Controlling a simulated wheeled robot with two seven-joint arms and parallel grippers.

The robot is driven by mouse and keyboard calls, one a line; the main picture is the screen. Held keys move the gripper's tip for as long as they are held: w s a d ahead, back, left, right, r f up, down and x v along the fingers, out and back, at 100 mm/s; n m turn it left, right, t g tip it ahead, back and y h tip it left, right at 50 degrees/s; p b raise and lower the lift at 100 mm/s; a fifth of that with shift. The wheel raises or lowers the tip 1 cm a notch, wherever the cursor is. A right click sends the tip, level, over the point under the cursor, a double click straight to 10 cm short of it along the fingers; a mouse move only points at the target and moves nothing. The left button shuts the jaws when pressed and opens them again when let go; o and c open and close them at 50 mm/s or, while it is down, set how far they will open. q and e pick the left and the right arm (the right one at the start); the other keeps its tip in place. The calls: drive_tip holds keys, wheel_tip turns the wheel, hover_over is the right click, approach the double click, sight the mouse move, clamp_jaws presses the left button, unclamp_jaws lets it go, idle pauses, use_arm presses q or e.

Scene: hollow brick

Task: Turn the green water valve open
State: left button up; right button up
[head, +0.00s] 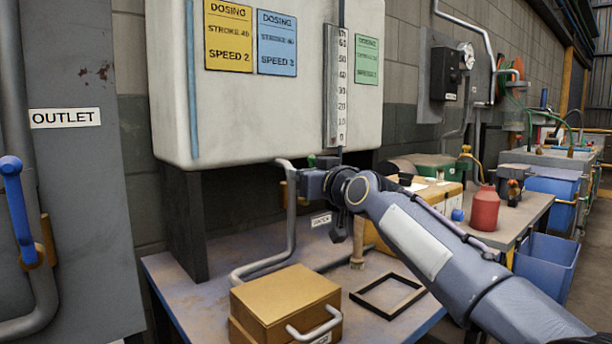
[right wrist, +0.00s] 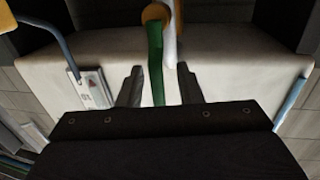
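The green valve handle (right wrist: 155,60) is a long lever running down from a brass valve body (right wrist: 157,13) in the right wrist view. A white pipe (right wrist: 174,45) runs beside it. In the head view only a small green tip (head: 311,160) shows below the white tank, and the gripper and arm hide most of the valve. My right gripper (right wrist: 159,76) is open, with the green lever lying between its two fingers and a gap visible on each side. In the head view my right gripper (head: 312,185) is beside the grey pipe (head: 291,215). My left gripper is not in view.
The white dosing tank (head: 265,110) hangs just above my right gripper. Below are a wooden box (head: 285,295) with a handle, a black square frame (head: 387,297) and a small peg (head: 357,245) on the bench. A blue-handled outlet valve (head: 18,205) is at left.

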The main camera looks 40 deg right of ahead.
drive_tip(key=s, duration=0.7)
drive_tip(key=shift+a, duration=0.4)
drive_tip(key=shift+s, duration=0.1)
